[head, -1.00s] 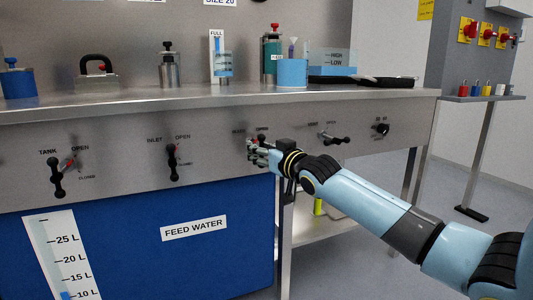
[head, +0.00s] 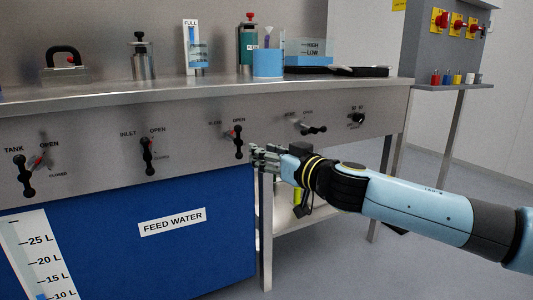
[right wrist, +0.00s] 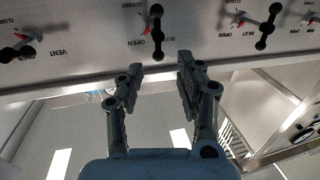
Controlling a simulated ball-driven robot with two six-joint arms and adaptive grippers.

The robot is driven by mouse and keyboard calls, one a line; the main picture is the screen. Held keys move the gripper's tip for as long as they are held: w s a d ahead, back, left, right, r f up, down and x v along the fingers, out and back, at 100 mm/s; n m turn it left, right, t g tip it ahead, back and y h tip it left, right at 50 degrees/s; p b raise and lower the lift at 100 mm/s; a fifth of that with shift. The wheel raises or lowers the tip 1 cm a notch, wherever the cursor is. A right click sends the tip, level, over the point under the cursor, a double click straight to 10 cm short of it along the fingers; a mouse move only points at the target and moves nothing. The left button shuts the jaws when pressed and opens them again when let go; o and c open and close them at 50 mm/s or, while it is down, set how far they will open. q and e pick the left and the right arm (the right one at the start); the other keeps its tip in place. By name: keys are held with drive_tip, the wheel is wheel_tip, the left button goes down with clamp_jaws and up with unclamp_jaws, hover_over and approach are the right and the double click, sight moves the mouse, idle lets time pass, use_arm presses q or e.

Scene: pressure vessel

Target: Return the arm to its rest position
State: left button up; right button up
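My right arm comes in from the right in the head view, with my right gripper (head: 262,156) just in front of the steel panel. It is beside the third valve handle (head: 238,141), at its lower right, and looks apart from it. In the right wrist view the two fingers of my right gripper (right wrist: 160,68) are spread with nothing between them. The third valve handle (right wrist: 157,32) shows there upside down, beyond the fingertips. This black handle stands about upright, its top near the OPEN mark. My left gripper is in neither view.
The steel panel (head: 90,136) carries several valve handles, including the tank handle (head: 24,175), inlet handle (head: 147,156) and vent handle (head: 312,129). The bench top (head: 110,92) juts above. A table leg (head: 265,235) stands below the gripper. Floor (head: 340,270) at lower right is free.

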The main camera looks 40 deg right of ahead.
idle(0.5)
